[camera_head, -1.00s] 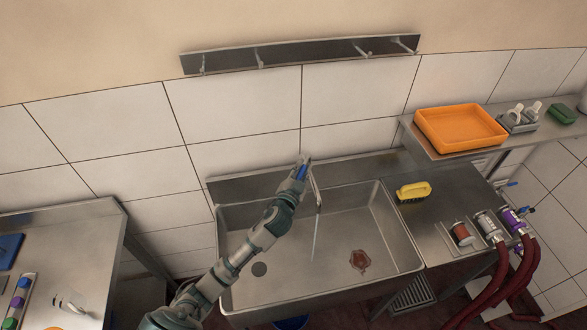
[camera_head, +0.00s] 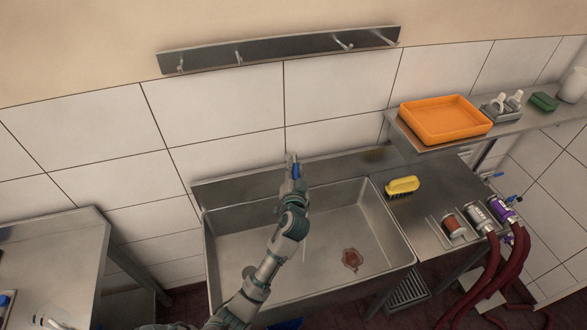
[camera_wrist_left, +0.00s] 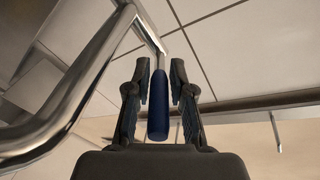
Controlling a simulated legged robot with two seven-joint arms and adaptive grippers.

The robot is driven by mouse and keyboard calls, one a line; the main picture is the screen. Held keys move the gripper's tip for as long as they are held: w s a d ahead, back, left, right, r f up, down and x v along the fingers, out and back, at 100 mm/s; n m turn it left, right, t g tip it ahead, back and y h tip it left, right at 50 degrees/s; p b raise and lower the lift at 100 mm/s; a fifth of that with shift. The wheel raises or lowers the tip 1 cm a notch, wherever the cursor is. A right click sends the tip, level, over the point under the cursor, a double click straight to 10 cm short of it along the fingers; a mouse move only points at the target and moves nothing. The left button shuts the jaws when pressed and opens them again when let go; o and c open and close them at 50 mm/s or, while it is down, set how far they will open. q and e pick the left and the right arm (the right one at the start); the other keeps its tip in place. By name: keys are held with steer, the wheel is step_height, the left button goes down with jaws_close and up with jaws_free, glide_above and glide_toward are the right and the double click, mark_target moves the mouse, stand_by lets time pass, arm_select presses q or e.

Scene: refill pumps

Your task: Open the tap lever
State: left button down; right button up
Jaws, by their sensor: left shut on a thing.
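The tap lever has a blue handle (camera_wrist_left: 158,105), which lies lengthwise between the two dark fingers of my left gripper (camera_wrist_left: 160,72) in the left wrist view. The gripper is shut on this handle. The chrome tap pipe (camera_wrist_left: 88,75) curves along the left of that view, beside the fingers. In the head view my left gripper (camera_head: 293,163) is at the back edge of the steel sink, and a bit of the blue lever (camera_head: 296,172) shows there. My forearm hides most of the tap. My right gripper is not in view.
The steel sink (camera_head: 345,215) has a reddish-brown patch (camera_head: 352,259) inside. A yellow brush (camera_head: 402,186) lies on the counter to its right. An orange tray (camera_head: 445,120) sits on the shelf above. Red hoses (camera_head: 485,280) hang at the right. A hook rail (camera_head: 285,49) is on the wall.

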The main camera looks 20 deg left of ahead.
arm_select(q)
steer(key=c, duration=1.1)
jaws_free()
steer(key=shift+w+r, duration=0.15)
steer(key=shift+r, duration=0.3)
steer(key=shift+o, duration=0.4)
steer(key=shift+d+f, duration=0.15)
steer(key=shift+f, duration=0.1)
steer(key=v, duration=1.2)
steer(key=shift+w, duration=0.15)
